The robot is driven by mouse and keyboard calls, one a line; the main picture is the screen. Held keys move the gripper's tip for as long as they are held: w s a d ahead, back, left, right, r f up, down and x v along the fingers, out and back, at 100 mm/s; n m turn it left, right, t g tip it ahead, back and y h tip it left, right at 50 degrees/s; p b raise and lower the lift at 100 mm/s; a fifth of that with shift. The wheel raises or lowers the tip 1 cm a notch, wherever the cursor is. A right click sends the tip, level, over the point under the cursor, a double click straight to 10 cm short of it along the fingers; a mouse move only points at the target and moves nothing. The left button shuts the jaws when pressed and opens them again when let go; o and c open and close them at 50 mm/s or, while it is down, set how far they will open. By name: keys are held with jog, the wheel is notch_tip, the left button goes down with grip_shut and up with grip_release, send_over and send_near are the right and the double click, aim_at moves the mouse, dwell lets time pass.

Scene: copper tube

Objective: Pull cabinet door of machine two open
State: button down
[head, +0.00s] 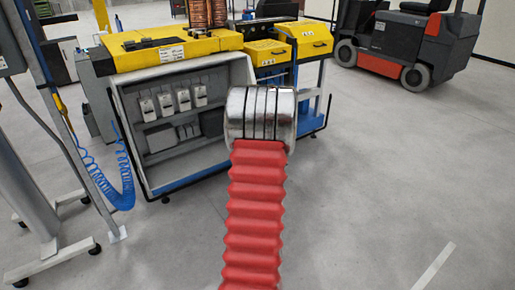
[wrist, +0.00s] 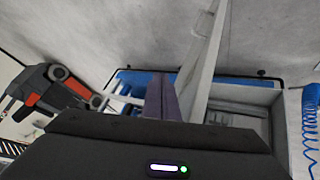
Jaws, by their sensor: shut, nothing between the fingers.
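The machine's cabinet (head: 190,182) stands open in the head view, showing grey switch boxes (head: 168,103) inside. In the wrist view, a pale door panel (wrist: 207,55) stands out from the cabinet front, swung well open. In the head view this door is mostly or wholly hidden behind my arm. My gripper (wrist: 162,88) shows in the wrist view with its fingers together and empty, just left of the door panel. I cannot tell whether they touch it. The head view hides the gripper behind my red arm.
Yellow units (head: 290,40) and copper coils (head: 208,13) top the machine. A coiled blue hose (head: 124,175) and a metal stand (head: 65,262) are at the left. A red and grey forklift (head: 405,45) is at the back right. The floor at the right is clear.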

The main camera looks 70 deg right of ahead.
jog(key=w+a+r+n+t+y, duration=0.15)
jog(key=w+a+r, duration=0.45)
jog(key=a, duration=0.7)
jog(key=w+a+r+n+y, duration=0.15)
jog(key=w+a+r, duration=0.4)
jog(key=a, duration=0.75)
jog(key=w+a+r+n+t, duration=0.1)
jog(key=w+a+r+n, duration=0.15)
jog(key=w+a, duration=0.8)
jog(key=s+a+r+n+t+y, duration=0.1)
jog(key=a+r, duration=0.1)
jog(key=a, duration=0.7)
jog(key=s+a+r+n+y, duration=0.1)
jog(key=s+a+r, duration=0.1)
jog(key=a, duration=0.8)
jog(key=s+a+n+y, duration=0.1)
jog(key=s+a, duration=0.3)
jog(key=a, duration=0.4)
jog(key=s+a+n+t+y, duration=0.1)
jog(key=s+a+n, duration=0.2)
jog(key=a, duration=0.5)
jog(key=shift+s+a+r+y, duration=0.3)
jog(key=shift+s+y, duration=0.1)
jog(key=shift+s, duration=0.4)
jog(key=shift+s, duration=0.1)
